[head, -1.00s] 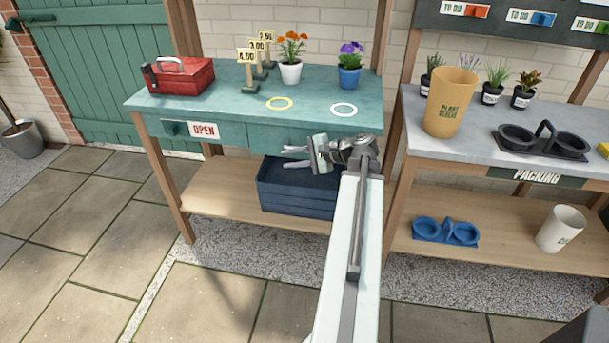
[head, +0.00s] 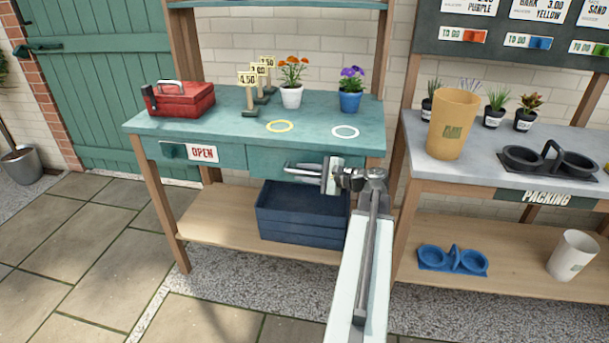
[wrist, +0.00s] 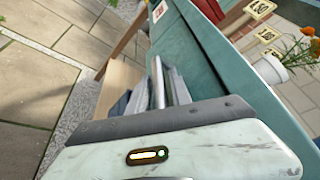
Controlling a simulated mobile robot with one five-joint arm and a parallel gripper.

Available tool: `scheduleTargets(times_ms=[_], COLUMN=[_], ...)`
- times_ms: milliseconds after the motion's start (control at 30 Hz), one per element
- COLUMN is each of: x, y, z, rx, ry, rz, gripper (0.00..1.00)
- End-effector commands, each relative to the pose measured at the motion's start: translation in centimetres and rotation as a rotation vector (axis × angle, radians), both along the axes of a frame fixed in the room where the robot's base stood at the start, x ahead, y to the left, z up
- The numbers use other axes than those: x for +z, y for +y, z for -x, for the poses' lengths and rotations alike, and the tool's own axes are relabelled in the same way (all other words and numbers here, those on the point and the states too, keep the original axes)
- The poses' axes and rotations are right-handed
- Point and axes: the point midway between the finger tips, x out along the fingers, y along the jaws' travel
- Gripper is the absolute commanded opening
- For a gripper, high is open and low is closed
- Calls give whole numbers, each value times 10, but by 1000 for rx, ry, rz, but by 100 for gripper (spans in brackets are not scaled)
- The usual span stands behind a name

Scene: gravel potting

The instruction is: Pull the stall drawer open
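The teal stall table (head: 215,118) has a front with two panels. My gripper (head: 287,169) is in front of the right panel, pointing left.
A red toolbox (head: 180,99), price signs (head: 250,95) and two flowerpots (head: 291,95) stand on the stall. A blue crate (head: 300,215) sits on the lower shelf (head: 215,218) below my gripper. The packing bench (head: 480,160) stands close on the right. Paving is clear at the left.

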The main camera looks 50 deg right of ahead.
Motion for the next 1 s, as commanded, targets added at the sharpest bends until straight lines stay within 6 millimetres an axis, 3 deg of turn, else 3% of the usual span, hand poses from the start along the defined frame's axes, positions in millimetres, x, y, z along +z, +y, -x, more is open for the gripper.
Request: scheduleTargets(times_ms=[200,233,300,333,1000], x=[0,0,0,0,0], y=[0,0,0,0,-1], z=[-1,-1,-1,-1,0], rx=[-1,-1,-1,-1,-1], ry=[0,0,0,0,0], rz=[0,0,0,0,0], gripper=[25,22,3,0,0])
